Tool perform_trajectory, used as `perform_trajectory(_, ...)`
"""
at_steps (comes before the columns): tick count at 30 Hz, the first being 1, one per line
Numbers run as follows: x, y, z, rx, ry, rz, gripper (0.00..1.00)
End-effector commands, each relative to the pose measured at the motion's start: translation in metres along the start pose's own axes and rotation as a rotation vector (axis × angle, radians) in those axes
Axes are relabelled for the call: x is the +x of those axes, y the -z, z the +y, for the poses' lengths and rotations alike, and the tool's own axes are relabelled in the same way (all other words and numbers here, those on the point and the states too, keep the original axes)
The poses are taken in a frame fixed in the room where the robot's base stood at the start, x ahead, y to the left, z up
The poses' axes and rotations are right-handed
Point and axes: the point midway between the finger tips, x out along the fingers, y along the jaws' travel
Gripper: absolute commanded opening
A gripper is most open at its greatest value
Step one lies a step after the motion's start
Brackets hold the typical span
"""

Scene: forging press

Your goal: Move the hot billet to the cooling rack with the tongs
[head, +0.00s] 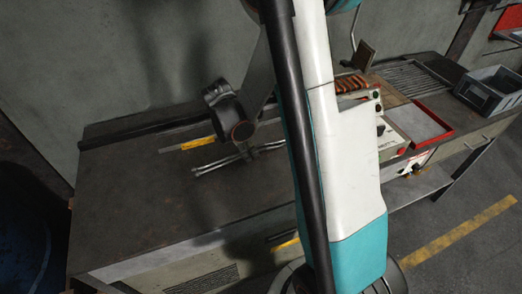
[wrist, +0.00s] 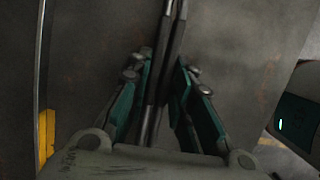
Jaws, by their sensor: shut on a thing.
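My gripper (wrist: 162,72) shows in the wrist view with its teal-padded fingers on either side of two dark metal rods, the tongs' handles (wrist: 172,40). It is shut on them. In the head view, thin grey metal bars, which look like the tongs (head: 218,161), show low over the bench; whether they touch it I cannot tell. My arm hides much of this area. Orange bands (head: 350,83) show at the heater box behind my arm; I cannot tell coil from hot billet there. A slatted grey rack (head: 413,76), which looks like the cooling rack, lies farther right.
The dark steel bench (head: 130,210) is mostly bare at left. A heater box (head: 393,138) with knobs, a red-edged tray (head: 418,122) and a grey crate (head: 490,88) stand to the right. A wall rises behind.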

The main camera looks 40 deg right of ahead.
Motion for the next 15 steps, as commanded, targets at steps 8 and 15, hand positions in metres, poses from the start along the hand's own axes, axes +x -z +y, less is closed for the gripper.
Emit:
perform_trajectory(8, -0.027, -0.009, -0.001, 0.000, 0.001, -0.002, 0.00)
perform_trajectory(15, -0.047, -0.015, -0.001, 0.000, 0.002, -0.002, 0.00)
